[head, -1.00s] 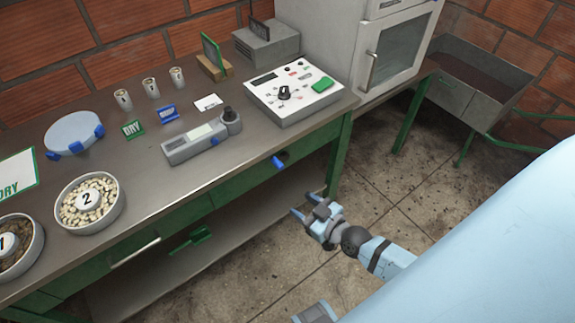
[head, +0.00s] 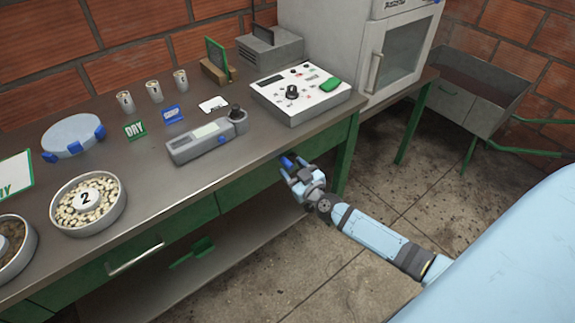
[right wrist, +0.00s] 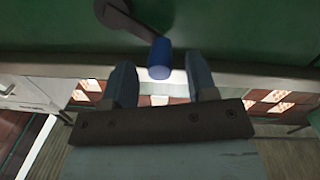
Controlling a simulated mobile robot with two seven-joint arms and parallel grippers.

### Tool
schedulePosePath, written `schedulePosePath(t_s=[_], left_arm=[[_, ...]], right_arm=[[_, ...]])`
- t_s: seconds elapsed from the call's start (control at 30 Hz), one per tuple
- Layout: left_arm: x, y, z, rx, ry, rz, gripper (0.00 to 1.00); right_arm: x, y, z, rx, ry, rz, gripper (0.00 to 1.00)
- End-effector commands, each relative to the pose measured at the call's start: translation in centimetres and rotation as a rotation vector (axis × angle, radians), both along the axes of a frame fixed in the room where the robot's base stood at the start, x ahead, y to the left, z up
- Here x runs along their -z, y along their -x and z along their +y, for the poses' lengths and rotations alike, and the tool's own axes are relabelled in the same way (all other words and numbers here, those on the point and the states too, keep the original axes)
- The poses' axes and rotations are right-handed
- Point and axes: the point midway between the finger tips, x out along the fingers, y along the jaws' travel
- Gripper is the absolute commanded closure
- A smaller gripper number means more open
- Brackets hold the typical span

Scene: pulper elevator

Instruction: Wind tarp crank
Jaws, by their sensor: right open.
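The crank's blue handle (head: 287,162) sticks out from the front of the green bench, below the steel top and under the control box. In the right wrist view the blue handle (right wrist: 160,58) shows with a dark crank arm (right wrist: 125,18) running up to the green panel. My right gripper (head: 292,172) is open at the handle. In the right wrist view its two fingers (right wrist: 160,85) stand on either side of the handle's near end, with gaps on both sides. No tarp is recognisable. My left gripper is not in view.
The steel bench top (head: 140,190) carries a grey meter (head: 207,138), a control box (head: 300,95) with a green button, and a bowl of beans (head: 88,205) marked 2. A white cabinet (head: 385,50) stands behind. The floor (head: 375,190) right of the bench is clear.

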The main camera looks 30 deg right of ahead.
Motion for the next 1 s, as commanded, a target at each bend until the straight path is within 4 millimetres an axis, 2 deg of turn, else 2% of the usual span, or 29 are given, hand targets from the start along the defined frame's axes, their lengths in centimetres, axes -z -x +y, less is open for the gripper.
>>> schedulePosePath(t_s=[0.03,0.2,0.57,0.7,0.8,1.0], left_arm=[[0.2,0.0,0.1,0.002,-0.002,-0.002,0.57],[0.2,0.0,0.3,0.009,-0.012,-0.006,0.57],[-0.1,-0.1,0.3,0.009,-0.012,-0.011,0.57],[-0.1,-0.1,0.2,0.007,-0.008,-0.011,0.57],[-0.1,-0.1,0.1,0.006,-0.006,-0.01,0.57],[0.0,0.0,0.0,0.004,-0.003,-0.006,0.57]], right_arm=[[0.1,-0.8,0.0,0.0,0.0,-0.001,0.48],[0.1,-2.4,0.0,-0.001,0.001,0.0,0.48],[0.0,-2.8,0.1,-0.001,0.0,0.001,0.48],[0.0,-2.8,0.1,-0.001,0.0,0.001,0.8],[0.0,-2.8,0.1,-0.001,0.0,0.001,1.0],[0.0,-2.8,0.1,-0.001,0.006,0.0,1.0]])
